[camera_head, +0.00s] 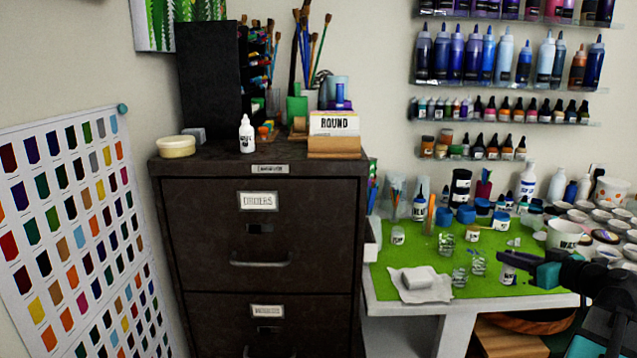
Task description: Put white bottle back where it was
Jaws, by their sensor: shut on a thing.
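My gripper (508,262) reaches in from the right over the green mat, its fingers shut on a small white labelled bottle (509,275). The fingers hide the top of this bottle. I cannot tell whether its base touches the mat. Another white bottle (246,135), with a pointed nozzle and dark label print, stands upright on top of the dark cabinet (262,220), far left of my gripper. A taller white bottle (527,181) stands at the back of the work table.
The green mat (440,275) carries clear cups (445,243), a white cloth with a roll (420,283) and small jars. Many white tubs (580,215) and a white bucket (563,235) crowd the right. The cabinet top also holds a round cream tub (176,147) and brushes.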

